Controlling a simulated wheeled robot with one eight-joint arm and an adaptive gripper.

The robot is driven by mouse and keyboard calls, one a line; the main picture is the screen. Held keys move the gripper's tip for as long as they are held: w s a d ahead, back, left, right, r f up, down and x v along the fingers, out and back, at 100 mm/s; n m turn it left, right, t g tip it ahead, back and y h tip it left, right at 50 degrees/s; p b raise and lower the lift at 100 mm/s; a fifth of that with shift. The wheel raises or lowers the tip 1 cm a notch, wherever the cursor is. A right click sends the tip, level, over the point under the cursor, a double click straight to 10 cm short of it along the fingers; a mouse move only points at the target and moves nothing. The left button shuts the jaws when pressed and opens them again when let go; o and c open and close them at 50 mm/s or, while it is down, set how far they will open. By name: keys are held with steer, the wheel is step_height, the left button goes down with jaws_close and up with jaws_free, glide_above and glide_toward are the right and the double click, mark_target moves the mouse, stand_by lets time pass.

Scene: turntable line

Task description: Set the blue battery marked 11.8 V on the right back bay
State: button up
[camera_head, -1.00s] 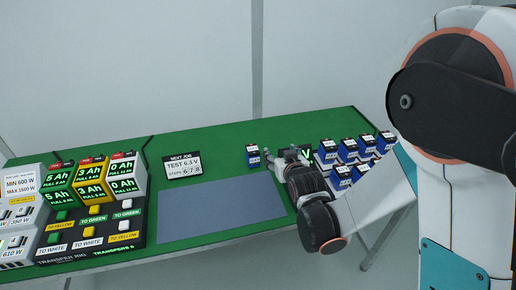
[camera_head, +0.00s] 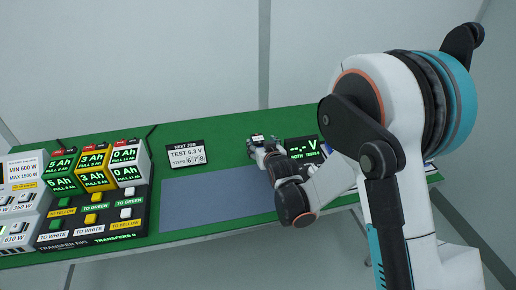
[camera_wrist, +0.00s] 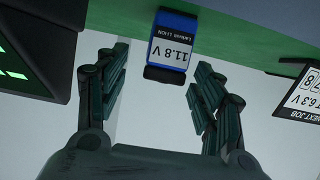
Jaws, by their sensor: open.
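The blue battery marked 11.8 V (camera_wrist: 172,44) appears upside down at the top middle of the wrist view, its white label facing me. In the head view a small battery (camera_head: 252,146) stands near the back of the green table at my gripper (camera_head: 264,149), partly hidden by it. In the wrist view my gripper (camera_wrist: 160,66) is open, with one finger to each side of the battery's line. I see gaps between the battery and both fingers. The right back bay cannot be made out; my arm covers much of the table's right side.
A dark tester (camera_head: 303,148) with a green "V" display stands right of my gripper. A "NEXT JOB" sign (camera_head: 185,157) stands to the left. The grey-blue mat (camera_head: 215,198) is clear.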

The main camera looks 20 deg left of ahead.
steer(key=b+x, duration=0.1)
steer(key=x, duration=0.3)
steer(key=shift+s+a+f+b, duration=0.15)
steer(key=shift+s+a+b, duration=0.05)
steer(key=shift+b, duration=0.2)
steer(key=shift+w+a, duration=0.2)
steer(key=shift+w, duration=0.15)
jaws_close()
